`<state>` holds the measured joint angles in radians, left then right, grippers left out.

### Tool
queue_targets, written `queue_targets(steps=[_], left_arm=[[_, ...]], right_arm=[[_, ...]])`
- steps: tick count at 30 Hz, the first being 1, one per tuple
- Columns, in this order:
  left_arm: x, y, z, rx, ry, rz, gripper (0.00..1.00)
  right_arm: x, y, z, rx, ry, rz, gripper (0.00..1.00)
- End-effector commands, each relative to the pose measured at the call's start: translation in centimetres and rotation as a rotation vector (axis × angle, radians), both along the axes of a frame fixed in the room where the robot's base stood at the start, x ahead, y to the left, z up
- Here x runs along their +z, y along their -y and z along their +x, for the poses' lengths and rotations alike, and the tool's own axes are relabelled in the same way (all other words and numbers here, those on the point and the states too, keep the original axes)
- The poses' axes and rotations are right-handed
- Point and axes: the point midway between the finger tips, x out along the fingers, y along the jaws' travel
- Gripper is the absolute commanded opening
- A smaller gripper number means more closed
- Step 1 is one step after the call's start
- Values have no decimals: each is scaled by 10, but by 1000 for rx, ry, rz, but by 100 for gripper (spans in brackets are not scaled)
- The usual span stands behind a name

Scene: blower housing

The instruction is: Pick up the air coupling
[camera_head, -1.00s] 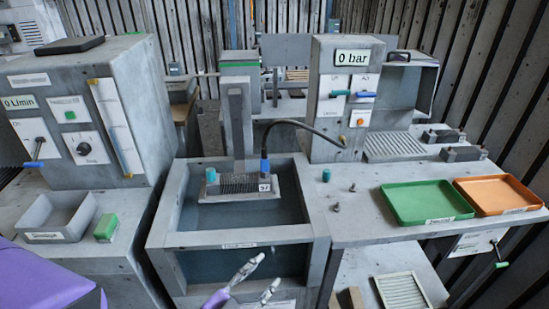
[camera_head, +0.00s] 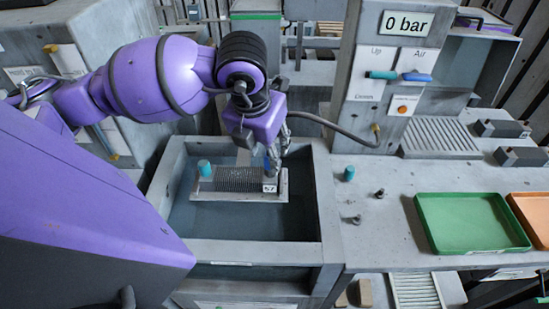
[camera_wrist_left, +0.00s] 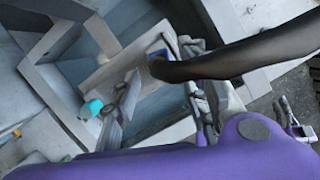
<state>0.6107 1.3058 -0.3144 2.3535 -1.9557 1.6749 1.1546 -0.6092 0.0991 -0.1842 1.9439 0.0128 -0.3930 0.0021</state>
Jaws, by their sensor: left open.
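The air coupling is a small blue piece at the end of a dark hose (camera_head: 335,133), standing at the right end of the grey ribbed plate (camera_head: 225,190) in the tank. In the head view my left gripper (camera_head: 278,160) reaches down over that end and partly hides the coupling. In the left wrist view the blue coupling (camera_wrist_left: 157,52) shows at the hose's tip, beyond the open fingers (camera_wrist_left: 165,100). The fingers are apart and hold nothing. Whether they touch the coupling cannot be told. My right gripper is out of view.
The hose crosses close over the gripper in the wrist view. The tank's walls (camera_head: 240,252) surround the plate. A teal cap (camera_head: 204,167) stands on the plate's left; another (camera_head: 348,173) stands on the bench beside small fittings (camera_head: 379,193). A green tray (camera_head: 470,222) lies farther right.

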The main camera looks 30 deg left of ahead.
Motion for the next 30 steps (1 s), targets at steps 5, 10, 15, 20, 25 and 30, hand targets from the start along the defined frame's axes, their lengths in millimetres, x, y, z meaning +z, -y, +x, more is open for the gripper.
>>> queue_targets(steps=[5, 10, 15, 20, 25, 30], left_arm=[[-20, -1, 6, 1, -2, -4, 41], [-45, -2, 14, 0, -2, -5, 41], [-58, -2, 17, -2, -2, -4, 41], [-58, -2, 17, -3, -1, -4, 41], [-58, -2, 17, -3, -1, -4, 24], [-58, -2, 17, -2, -1, -5, 2]], right_arm=[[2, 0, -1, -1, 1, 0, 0], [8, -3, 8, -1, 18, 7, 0], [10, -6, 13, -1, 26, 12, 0], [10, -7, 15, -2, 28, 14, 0], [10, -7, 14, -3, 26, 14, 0], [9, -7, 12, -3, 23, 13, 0]])
